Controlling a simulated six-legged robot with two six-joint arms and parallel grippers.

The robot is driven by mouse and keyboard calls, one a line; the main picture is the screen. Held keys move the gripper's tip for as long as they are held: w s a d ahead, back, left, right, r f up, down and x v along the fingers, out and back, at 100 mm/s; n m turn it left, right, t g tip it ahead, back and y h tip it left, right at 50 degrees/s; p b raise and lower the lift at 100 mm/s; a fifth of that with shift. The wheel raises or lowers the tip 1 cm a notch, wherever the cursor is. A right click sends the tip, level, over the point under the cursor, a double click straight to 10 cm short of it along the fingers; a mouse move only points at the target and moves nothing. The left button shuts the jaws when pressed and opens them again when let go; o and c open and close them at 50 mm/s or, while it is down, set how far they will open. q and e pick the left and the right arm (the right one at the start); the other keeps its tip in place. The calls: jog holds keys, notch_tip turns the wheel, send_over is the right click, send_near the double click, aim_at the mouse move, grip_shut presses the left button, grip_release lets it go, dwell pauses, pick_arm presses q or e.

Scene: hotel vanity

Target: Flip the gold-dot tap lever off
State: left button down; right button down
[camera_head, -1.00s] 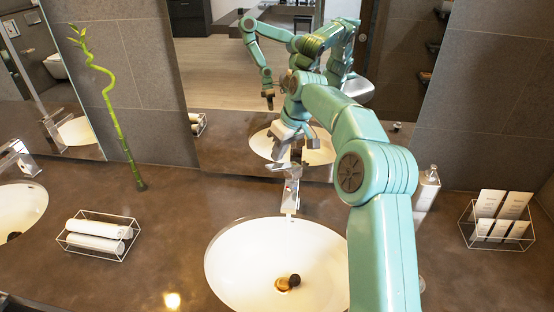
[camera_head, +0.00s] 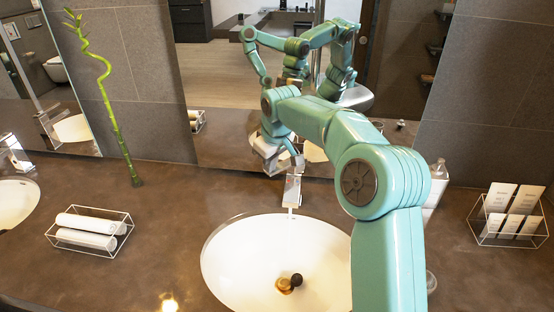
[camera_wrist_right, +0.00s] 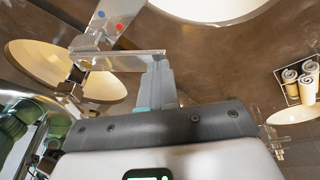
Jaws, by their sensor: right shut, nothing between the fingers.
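A chrome tap (camera_head: 292,188) stands behind the white basin in the middle of the counter. In the right wrist view the tap (camera_wrist_right: 121,8) shows a red and a blue dot; I cannot make out a gold dot. A flat chrome lever (camera_wrist_right: 110,61) lies across the tap's base there. My right gripper (camera_wrist_right: 157,66) is shut and empty, its fingertips at the lever's right end; I cannot tell whether they touch. In the head view my right gripper (camera_head: 284,163) is just behind and above the tap, partly hidden by its own wrist. My left gripper is not in view.
The central basin (camera_head: 240,250) has a dark drain plug. A second tap (camera_head: 15,155) and basin stand at the far left. A wire rack of rolled towels (camera_head: 90,232), a bamboo stem (camera_head: 118,135), a card rack (camera_head: 508,215) and a bottle (camera_head: 438,172) surround it. A mirror (camera_head: 225,60) stands close behind.

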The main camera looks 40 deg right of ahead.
jog(key=shift+w+a+f, duration=0.15)
jog(key=shift+f, duration=0.7)
jog(key=shift+s, duration=0.3)
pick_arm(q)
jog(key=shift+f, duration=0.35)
pick_arm(e)
jog(key=shift+w, duration=0.1)
